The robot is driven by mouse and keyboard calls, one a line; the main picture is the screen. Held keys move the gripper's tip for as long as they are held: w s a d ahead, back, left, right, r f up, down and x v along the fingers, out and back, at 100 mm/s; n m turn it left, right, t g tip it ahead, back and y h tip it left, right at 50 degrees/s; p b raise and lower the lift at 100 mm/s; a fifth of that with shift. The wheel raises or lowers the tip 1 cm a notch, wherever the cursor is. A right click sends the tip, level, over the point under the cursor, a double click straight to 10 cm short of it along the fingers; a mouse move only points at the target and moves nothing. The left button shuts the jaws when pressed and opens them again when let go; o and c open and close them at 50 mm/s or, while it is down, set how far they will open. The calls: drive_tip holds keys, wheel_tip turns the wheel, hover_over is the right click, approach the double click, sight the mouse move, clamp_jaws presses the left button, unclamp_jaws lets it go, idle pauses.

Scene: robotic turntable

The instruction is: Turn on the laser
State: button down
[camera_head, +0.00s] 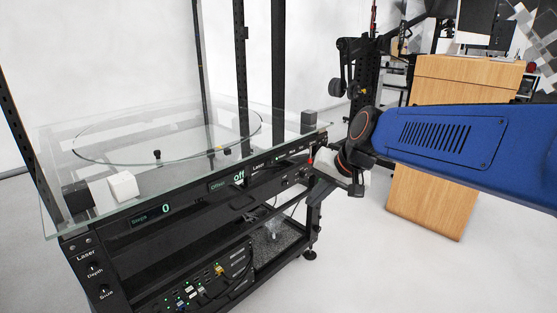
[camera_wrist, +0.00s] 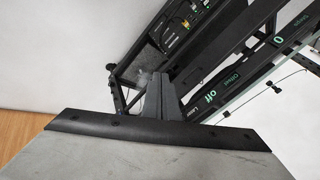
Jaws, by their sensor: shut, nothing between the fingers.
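The turntable rig (camera_head: 150,215) has a dark front panel. A green "off" readout (camera_head: 239,176) sits on it, with the label "Laser" (camera_head: 258,167) just to its right. The wrist view also shows the "off" readout (camera_wrist: 210,97). A second panel at the lower left, headed "Laser", has a depth knob (camera_head: 94,268) and another knob below it. My gripper (camera_wrist: 159,78) is shut and empty, at the right end of the rig. In the head view my wrist partly hides it, and I cannot tell whether it touches the panel. A small red spot (camera_head: 311,161) shows near it.
A glass top with a round glass disc (camera_head: 170,135) covers the rig. A white cube (camera_head: 123,186) is at its left. Black posts rise behind. A wooden cabinet (camera_head: 465,80) stands at the right. Open floor lies in front of the rig on the right.

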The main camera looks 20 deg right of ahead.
drive_tip(key=w+d+r+m, duration=0.1)
drive_tip(key=w+m, duration=0.1)
drive_tip(key=w, duration=0.5)
drive_tip(key=w+d+r+m+t+y, duration=0.1)
drive_tip(key=w+d+m, duration=0.1)
drive_tip(key=w, duration=0.5)
drive_tip(key=w+d+r+m+t, duration=0.1)
drive_tip(key=w+m, duration=0.1)
drive_tip(key=w, duration=0.5)
drive_tip(key=shift+d+r+m+y, duration=0.2)
drive_tip(key=shift+r+m+y, duration=0.05)
drive_tip(key=shift+m+y, duration=0.05)
approach(272, 163)
wheel_tip(272, 163, down, 4)
drive_tip(key=shift+w+a, duration=0.5)
drive_tip(key=shift+w, duration=0.35)
drive_tip(key=shift+w+a, duration=0.45)
drive_tip(key=shift+w, duration=0.35)
